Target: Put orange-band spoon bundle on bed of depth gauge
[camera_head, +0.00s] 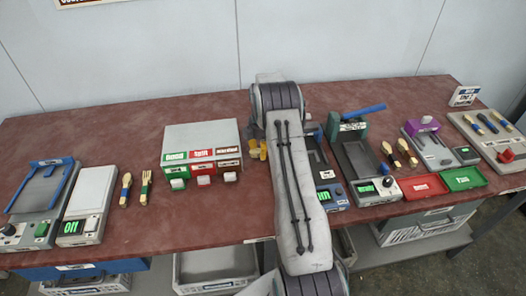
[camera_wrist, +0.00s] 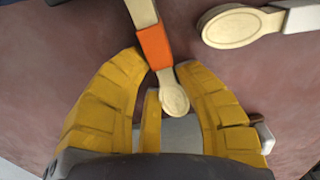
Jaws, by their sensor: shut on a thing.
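The orange-band spoon bundle (camera_wrist: 153,47) shows in the wrist view: pale wooden spoons with an orange wrap and one rounded end toward my palm. My gripper (camera_wrist: 163,68) has its yellow fingers closed around the bundle just below the band. In the head view my gripper (camera_head: 258,150) shows only as a bit of yellow left of my arm, and the bundle is hidden there. Right of my arm are a dark-bedded device with a blue base (camera_head: 335,196) and a green-backed device with a dark bed (camera_head: 358,158). I cannot tell which device is the depth gauge.
Another pale spoon (camera_wrist: 230,27) lies at the upper right of the wrist view. A grey box with green, red and brown labels (camera_head: 200,137) stands left of my arm. Banded spoons (camera_head: 392,156) lie right of the green-backed device. The red-brown tabletop (camera_head: 125,220) has bare patches at left.

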